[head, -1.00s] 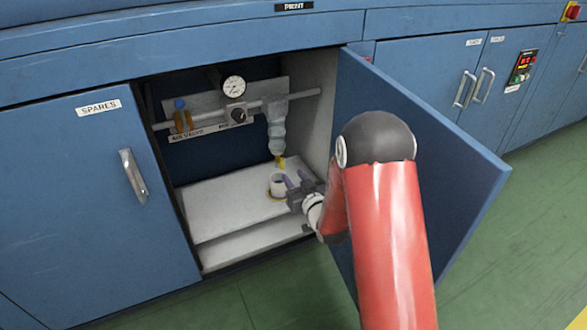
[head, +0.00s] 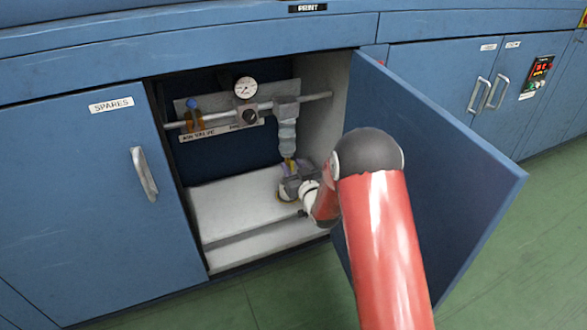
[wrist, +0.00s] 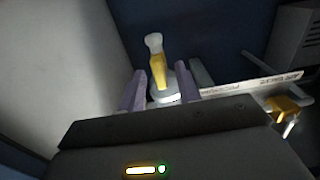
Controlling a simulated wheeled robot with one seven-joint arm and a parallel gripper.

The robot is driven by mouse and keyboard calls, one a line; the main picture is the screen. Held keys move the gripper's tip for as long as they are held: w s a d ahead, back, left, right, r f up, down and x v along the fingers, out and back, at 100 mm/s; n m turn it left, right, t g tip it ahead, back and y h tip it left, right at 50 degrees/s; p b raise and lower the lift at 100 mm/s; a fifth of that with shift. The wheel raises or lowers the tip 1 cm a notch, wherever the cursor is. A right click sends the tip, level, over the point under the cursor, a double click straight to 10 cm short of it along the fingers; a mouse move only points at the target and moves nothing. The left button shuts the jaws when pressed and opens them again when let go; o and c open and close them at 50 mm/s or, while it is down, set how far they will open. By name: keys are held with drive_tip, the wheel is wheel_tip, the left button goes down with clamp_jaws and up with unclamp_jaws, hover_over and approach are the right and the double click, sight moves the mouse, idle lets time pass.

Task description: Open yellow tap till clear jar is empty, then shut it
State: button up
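The clear jar (head: 287,132) hangs upside down from the rail inside the open cabinet; its fill level cannot be told. The yellow tap (head: 290,163) is below the jar's neck. My gripper (head: 292,172) is at the tap, above a pale cup that it mostly hides. In the wrist view, the two purple fingers of my gripper (wrist: 159,92) are spread, with the yellow tap (wrist: 159,72) showing between and beyond them. Gaps show on both sides of the tap, so contact is not visible. Whether the tap is open or shut cannot be told.
A pressure gauge (head: 246,88) and a label strip (head: 215,132) are on the back panel. The open cabinet door (head: 430,165) stands close to my arm's right. The shelf's left part (head: 230,207) is clear.

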clamp_jaws()
drive_tip(key=shift+d+m, duration=0.15)
drive_tip(key=shift+m, duration=2.15)
drive_tip(key=shift+o, duration=0.2)
unclamp_jaws()
drive_tip(key=v, duration=0.7)
drive_tip(key=shift+s, duration=0.4)
